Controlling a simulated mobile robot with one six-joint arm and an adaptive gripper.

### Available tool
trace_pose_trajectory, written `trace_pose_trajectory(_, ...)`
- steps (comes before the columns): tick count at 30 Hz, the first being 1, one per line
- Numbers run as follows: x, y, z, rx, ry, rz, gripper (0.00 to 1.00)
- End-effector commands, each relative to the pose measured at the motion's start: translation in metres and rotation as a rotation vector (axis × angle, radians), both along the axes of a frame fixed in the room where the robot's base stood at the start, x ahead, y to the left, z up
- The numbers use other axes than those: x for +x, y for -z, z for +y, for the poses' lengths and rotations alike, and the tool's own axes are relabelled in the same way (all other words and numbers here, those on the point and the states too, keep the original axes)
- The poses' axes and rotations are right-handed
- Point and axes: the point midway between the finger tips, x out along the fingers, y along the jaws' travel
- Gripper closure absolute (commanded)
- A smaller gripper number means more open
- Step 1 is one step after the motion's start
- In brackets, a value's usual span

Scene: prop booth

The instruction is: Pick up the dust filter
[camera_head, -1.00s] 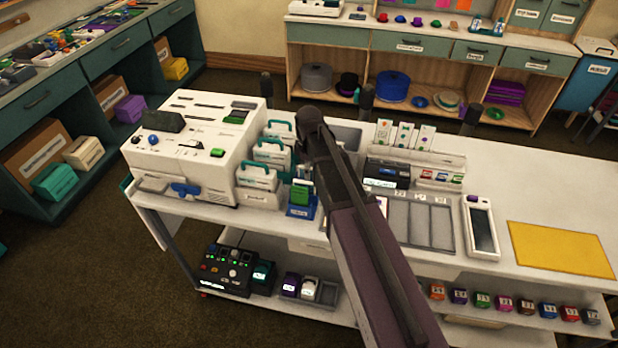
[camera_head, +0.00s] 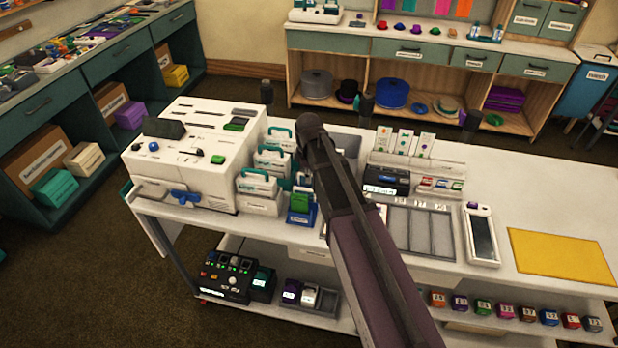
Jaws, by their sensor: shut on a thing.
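The likely dust filter is a small green block (camera_head: 299,202) in a blue holder (camera_head: 301,216) at the front of the white bench, right of the white machine. Its label is too small to read. My gripper (camera_head: 303,184) points down just above and at the block, partly hidden by my arm and small in view. Its fingers are shut on the top of the green block, which still sits in the blue holder. The exact finger contact is hard to make out.
White cases with teal handles (camera_head: 260,184) stand close left of the holder, beside the white machine (camera_head: 195,150). A grey sectioned tray (camera_head: 418,230), a card rack (camera_head: 415,172) and a handheld device (camera_head: 481,235) lie to the right. The bench's far right is clear around a yellow mat (camera_head: 562,257).

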Motion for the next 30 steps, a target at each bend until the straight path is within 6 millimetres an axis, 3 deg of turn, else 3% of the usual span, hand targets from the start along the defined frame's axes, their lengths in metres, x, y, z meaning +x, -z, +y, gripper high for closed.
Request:
trace_pose_trajectory(11, 0.000, -0.024, 0.000, 0.000, 0.000, 0.000, 1.00)
trace_pose_trajectory(30, 0.000, -0.087, 0.000, 0.000, 0.000, 0.000, 1.00)
